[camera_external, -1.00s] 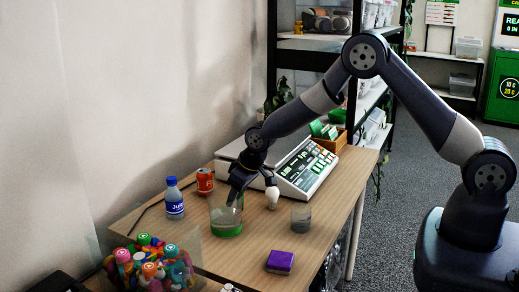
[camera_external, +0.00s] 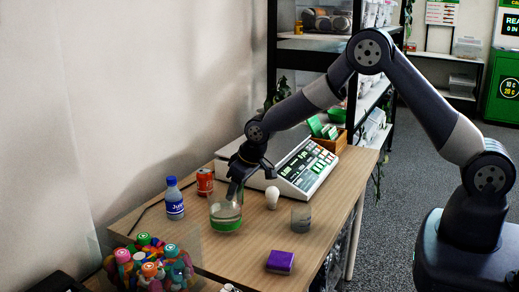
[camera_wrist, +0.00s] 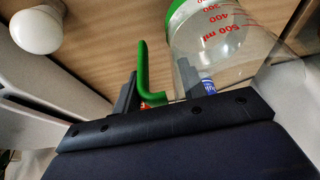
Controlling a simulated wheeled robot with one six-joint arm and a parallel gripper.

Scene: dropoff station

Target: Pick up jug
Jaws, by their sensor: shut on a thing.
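The jug (camera_external: 226,212) is clear, with a green base, a green handle and red volume marks. In the external view it is upright over the wooden table, just below my gripper (camera_external: 236,182). My gripper is shut on the jug at its handle side. In the wrist view the jug (camera_wrist: 235,45) fills the upper right, with its green handle (camera_wrist: 143,68) beside a dark finger of my gripper. The exact contact of the fingers is partly hidden. The jug's base looks at or slightly above the table top; I cannot tell the gap.
A blue-capped bottle (camera_external: 174,200) and a red can (camera_external: 205,181) stand left of the jug. A white bulb (camera_external: 272,197), a grey cup (camera_external: 301,217) and a purple block (camera_external: 280,262) are to the right. A scale (camera_external: 306,168) stands behind; a tub of colourful bottles (camera_external: 150,265) is in front.

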